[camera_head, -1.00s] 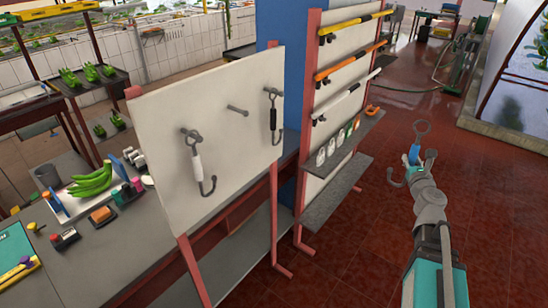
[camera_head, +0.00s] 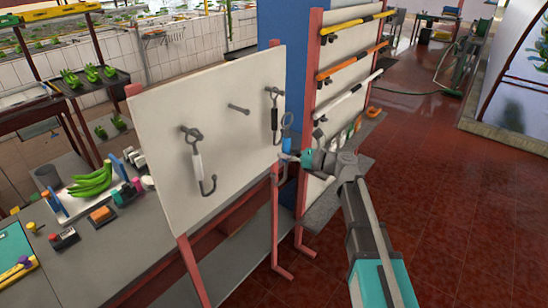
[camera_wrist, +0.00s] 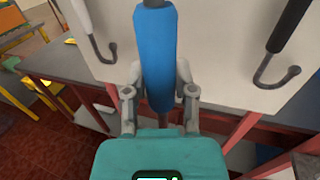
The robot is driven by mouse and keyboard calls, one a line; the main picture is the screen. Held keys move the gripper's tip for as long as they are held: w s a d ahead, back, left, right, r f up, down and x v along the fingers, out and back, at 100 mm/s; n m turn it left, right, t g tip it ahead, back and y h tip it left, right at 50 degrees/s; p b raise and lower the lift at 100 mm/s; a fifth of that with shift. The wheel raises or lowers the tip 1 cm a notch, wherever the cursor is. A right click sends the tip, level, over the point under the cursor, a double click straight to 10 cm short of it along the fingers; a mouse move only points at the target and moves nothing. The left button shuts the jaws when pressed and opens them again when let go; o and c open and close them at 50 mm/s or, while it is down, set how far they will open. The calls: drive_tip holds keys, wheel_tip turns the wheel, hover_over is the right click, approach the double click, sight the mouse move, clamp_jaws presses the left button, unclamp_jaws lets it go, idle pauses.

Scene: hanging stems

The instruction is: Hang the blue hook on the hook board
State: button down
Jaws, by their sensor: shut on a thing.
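My gripper (camera_head: 290,157) is shut on the blue hook (camera_head: 287,121), just in front of the hook board's right edge. In the wrist view the blue handle (camera_wrist: 155,60) stands nearly upright between the fingers (camera_wrist: 158,95); its upper end is cut off by the frame. The hook board (camera_head: 225,150) is a pale panel on red posts. A white-handled hook (camera_head: 196,165) hangs from its left peg and a black-handled hook (camera_head: 273,118) from its right peg. The middle peg (camera_head: 238,108) is bare. The blue hook is apart from that peg.
A rack with yellow (camera_head: 345,25), orange (camera_head: 345,66) and white bars stands close to the right of the board. A grey counter (camera_head: 130,240) with bananas (camera_head: 92,182) and small items lies behind and left. Red floor (camera_head: 450,200) is open at right.

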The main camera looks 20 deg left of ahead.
drive_tip(key=s+a+n+g, duration=0.2)
drive_tip(key=a+g, duration=0.1)
drive_tip(key=shift+s+a, duration=0.2)
drive_tip(key=shift+s, duration=0.05)
drive_tip(key=shift+w+a, duration=0.1)
drive_tip(key=w+a, duration=0.2)
drive_tip(key=a, duration=0.3)
drive_tip(key=shift+w+a, duration=0.2)
drive_tip(key=shift+a, duration=0.15)
idle(0.9)
drive_tip(key=shift+w+a, duration=0.25)
drive_tip(key=shift+a, duration=0.4)
drive_tip(key=shift+w+a, duration=0.3)
drive_tip(key=shift+a, duration=0.4)
drive_tip(key=shift+w+a, duration=0.25)
drive_tip(key=shift+a, duration=0.4)
idle(3.6)
